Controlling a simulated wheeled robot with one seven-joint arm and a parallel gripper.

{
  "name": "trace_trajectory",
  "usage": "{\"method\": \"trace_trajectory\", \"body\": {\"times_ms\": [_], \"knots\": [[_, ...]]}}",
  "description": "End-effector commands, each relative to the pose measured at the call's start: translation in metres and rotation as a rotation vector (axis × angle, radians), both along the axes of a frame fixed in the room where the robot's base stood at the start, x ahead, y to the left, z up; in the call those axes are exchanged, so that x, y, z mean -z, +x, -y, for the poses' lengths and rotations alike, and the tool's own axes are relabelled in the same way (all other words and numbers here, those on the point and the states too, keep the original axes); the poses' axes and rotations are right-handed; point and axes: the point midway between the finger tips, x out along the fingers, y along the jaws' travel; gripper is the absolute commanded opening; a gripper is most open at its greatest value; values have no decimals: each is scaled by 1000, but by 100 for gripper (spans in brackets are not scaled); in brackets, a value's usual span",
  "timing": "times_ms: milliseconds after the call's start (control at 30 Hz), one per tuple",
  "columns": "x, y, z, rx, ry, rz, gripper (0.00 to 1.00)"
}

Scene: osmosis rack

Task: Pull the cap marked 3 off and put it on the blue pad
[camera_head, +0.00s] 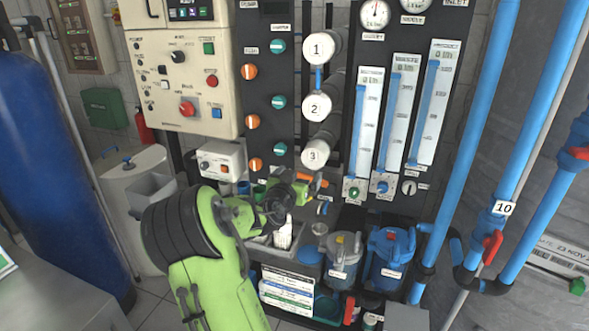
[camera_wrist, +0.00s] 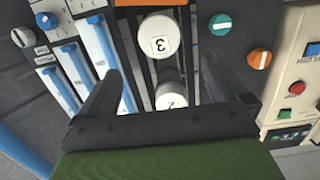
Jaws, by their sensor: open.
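The white round cap marked 3 (camera_head: 315,152) sits on the end of the lowest of three horizontal tubes in the rack. In the wrist view, which is turned upside down, the cap marked 3 (camera_wrist: 158,38) shows ahead of my gripper (camera_wrist: 158,68), framed between the two fingers. The gripper is open and empty, apart from the cap. In the head view, my arm's end is just below the cap.
Caps marked 1 (camera_head: 317,48) and 2 (camera_head: 317,107) are above. Orange and green knobs (camera_head: 253,121) line the left panel, and flow meters (camera_head: 397,110) stand at right. Below are filter housings (camera_head: 390,255) and a cluttered grey shelf.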

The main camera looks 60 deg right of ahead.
Motion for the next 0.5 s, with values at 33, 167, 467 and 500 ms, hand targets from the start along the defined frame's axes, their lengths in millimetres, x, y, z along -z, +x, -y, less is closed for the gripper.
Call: {"method": "trace_trajectory", "body": {"times_ms": [33, 167, 467, 500], "knots": [[-2, 0, 5, 3, 0, -2, 100], [0, 2, 20, 2, 2, -3, 100], [3, 8, 54, 1, 3, -3, 100], [4, 9, 58, 1, 3, -3, 100]]}}
